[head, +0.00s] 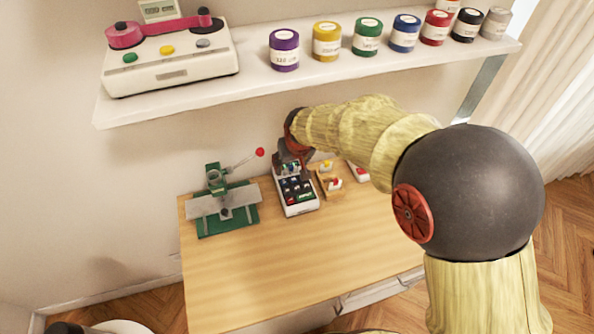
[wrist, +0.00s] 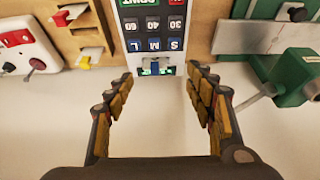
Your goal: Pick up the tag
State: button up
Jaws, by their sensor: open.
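A white label machine with dark keys (head: 296,208) stands on the wooden table. In the wrist view its key panel (wrist: 155,30) shows upside down, with size letters, numbers and a print key. A small piece with blue, white and green on it (wrist: 155,68) is at the machine's end, between my fingertips. I cannot tell whether it is the tag or part of the machine. My gripper (wrist: 160,76) is open, one finger on each side of that end, with nothing visibly held. In the head view my gripper (head: 288,152) is over the machine's back end, its fingers hard to make out.
A green and grey press (head: 222,205) with a red-knobbed lever stands left of the machine. A wooden switch board (head: 329,184) and a white-and-red box (head: 357,172) stand to its right. A shelf (head: 262,88) with jars hangs above. The table's front is clear.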

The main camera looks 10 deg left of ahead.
aim_at(291, 166)
jog(key=b+x, duration=0.1)
jog(key=x, duration=0.2)
jog(key=w+b+x, duration=0.1)
jog(key=x, duration=0.3)
jog(key=shift+w+d, duration=0.1)
jog(key=shift+w, duration=0.1)
jog(key=shift+c, duration=0.3)
jog(key=c, duration=0.7)
jog(key=shift+r, duration=0.1)
jog(key=shift+c, duration=0.9)
